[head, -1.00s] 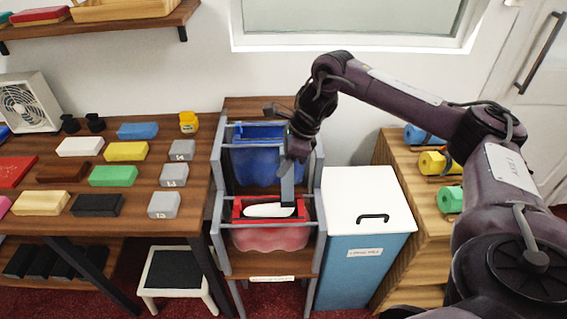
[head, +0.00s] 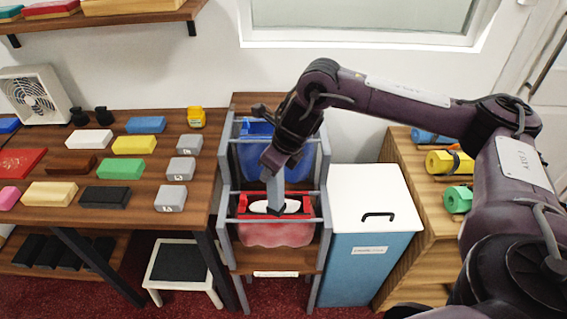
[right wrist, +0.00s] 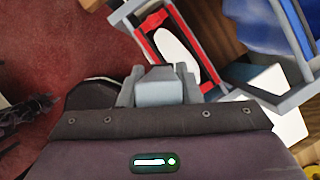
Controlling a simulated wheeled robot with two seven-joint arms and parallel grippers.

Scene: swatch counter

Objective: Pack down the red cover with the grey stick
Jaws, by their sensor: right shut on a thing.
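The red cover (head: 243,204) hangs open in the front bay of a grey-framed rack, its pale red lower part bulging beneath. A white oblong piece (head: 259,207) lies in its mouth. It also shows in the right wrist view (right wrist: 178,52), inside the red rim (right wrist: 150,54). My right gripper (head: 279,168) is shut on the grey stick (head: 275,193), which points down over the cover. The stick's lower end overlaps the white piece; I cannot tell whether they touch. In the right wrist view the stick (right wrist: 160,86) sits between the fingers. My left gripper is not in view.
A blue cover (head: 250,155) hangs in the bay behind. The rack's grey rails (head: 328,190) surround the stick closely. A white-lidded blue bin (head: 350,207) stands at right. A table (head: 140,208) with coloured blocks is at left, a stool (head: 178,262) below.

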